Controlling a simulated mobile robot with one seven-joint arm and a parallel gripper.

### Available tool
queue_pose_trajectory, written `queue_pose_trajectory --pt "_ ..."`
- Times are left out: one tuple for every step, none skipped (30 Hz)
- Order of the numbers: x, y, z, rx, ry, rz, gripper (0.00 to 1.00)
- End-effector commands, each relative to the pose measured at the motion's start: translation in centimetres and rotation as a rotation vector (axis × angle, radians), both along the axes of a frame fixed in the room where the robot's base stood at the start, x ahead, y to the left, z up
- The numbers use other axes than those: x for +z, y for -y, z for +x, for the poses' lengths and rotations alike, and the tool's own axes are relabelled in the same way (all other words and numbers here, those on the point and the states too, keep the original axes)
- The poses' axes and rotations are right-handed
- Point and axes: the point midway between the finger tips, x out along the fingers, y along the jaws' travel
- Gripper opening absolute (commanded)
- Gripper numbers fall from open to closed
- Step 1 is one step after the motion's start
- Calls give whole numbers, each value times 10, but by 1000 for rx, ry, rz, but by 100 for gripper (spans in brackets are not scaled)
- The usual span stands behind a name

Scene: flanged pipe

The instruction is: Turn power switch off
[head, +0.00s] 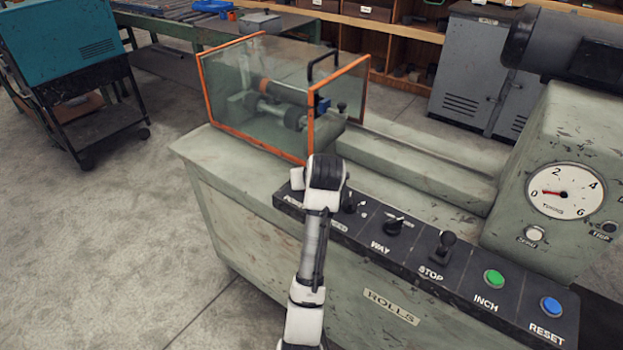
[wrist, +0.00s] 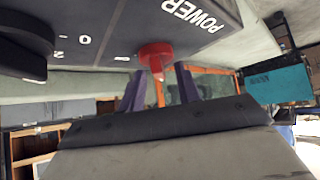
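The red power switch (wrist: 157,55) is a small knob on the dark control panel (wrist: 110,25), beside the word POWER in the wrist view, which is upside down. My gripper (wrist: 160,78) has its two purple fingers apart, one on each side of the red switch as seen from the wrist. I cannot tell whether either finger touches it. In the head view my arm's white and black end stands over the left end of the control panel (head: 345,240) and hides the switch and the fingers. Which position the switch is in is not clear.
An orange-framed clear guard (head: 230,95) stands just behind my arm's end. Open floor lies left of the machine.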

Motion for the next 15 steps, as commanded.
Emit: queue_pose_trajectory --pt "0 0 0 0 1 0 33" --pt "0 0 0 -1 1 1 33" --pt "0 0 0 -1 1 0 33" --pt "0 0 0 -1 1 0 33" --pt "0 0 0 -1 1 0 33" --pt "1 0 0 -1 1 0 33" --pt "1 0 0 -1 2 0 33" --pt "2 1 -1 -1 2 0 33" --pt "3 1 -2 -1 3 1 33" --pt "5 1 -4 -2 3 0 33" --pt "7 2 -6 -2 4 0 33" --pt "11 2 -10 -2 5 0 33" --pt "15 3 -13 -2 6 0 33" --pt "18 4 -17 -3 6 0 33" --pt "24 5 -23 -3 6 0 33"
